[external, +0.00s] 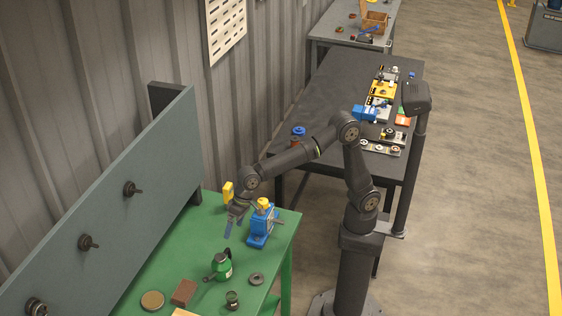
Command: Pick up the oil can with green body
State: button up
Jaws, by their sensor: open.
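The oil can (222,266) with the green body and dark top stands upright on the green table (190,250). My gripper (230,228) hangs above the table, behind the oil can in the picture and apart from it. It is open, with nothing seen between its fingers. The fingertips are small in this view.
A blue vise-like device (262,226) with a yellow top stands close to the right of my gripper. A yellow object (228,191) is behind it. A brown block (184,292), a round tin (152,300), a small dark jar (232,299) and a grey ring (256,279) surround the can.

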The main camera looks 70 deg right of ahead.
aim_at(224, 255)
jog(key=w+a+f+n, duration=0.1)
jog(key=f+n, duration=0.3)
jog(key=w+a+f+n, duration=0.1)
jog(key=a+f+n, duration=0.1)
jog(key=f+n, duration=0.2)
jog(key=w+a+f+n, duration=0.1)
jog(key=f+n, duration=0.3)
jog(key=n, duration=0.1)
jog(key=shift+a, duration=0.3)
jog(key=shift+x, duration=2.6)
jog(key=shift+d, duration=0.2)
jog(key=c, duration=1.3)
